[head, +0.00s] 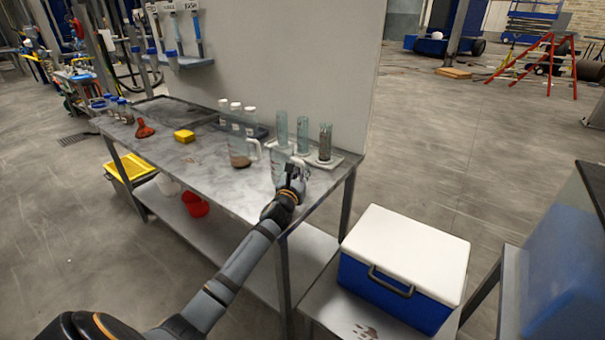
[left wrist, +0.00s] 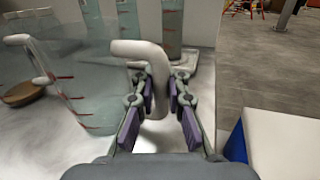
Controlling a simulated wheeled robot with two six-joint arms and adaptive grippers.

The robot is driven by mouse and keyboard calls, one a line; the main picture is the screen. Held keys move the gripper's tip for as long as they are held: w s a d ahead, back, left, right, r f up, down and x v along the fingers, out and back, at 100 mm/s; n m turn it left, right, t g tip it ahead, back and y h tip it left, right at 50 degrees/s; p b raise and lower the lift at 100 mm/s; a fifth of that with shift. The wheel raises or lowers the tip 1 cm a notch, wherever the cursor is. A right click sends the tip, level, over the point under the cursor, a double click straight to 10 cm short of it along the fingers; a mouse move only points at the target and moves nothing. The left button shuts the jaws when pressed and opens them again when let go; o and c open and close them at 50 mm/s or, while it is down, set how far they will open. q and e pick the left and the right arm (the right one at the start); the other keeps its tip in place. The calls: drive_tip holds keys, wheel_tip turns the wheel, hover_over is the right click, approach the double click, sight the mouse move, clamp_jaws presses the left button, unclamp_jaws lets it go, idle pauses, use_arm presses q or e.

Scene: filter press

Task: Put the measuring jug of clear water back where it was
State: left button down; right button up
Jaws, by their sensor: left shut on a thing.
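The measuring jug of clear water (head: 278,164) is at the front right of the steel table, partly hidden behind my left gripper (head: 292,180). In the left wrist view the jug (left wrist: 88,85) is see-through with red marks, and its white handle (left wrist: 140,48) stands between my fingers. My left gripper (left wrist: 158,95) is shut on that handle. The jug looks upright; I cannot tell whether its base touches the table. A second jug (head: 239,150) with brown matter in its bottom stands to its left. My right gripper is not in view.
A white tray (head: 343,157) with several glass cylinders is close behind the held jug. A yellow sponge (head: 184,136), a red funnel (head: 144,130) and white-capped bottles (head: 237,107) are farther left on the table (head: 205,165). A blue cooler (head: 395,290) stands at the right.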

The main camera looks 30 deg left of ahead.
use_arm(q)
drive_tip(key=shift+f, duration=0.1)
drive_tip(key=c, duration=1.4)
unclamp_jaws()
drive_tip(key=shift+o, duration=0.2)
drive_tip(key=shift+s, duration=0.15)
drive_tip(key=v, duration=1.2)
drive_tip(key=shift+b, duration=0.3)
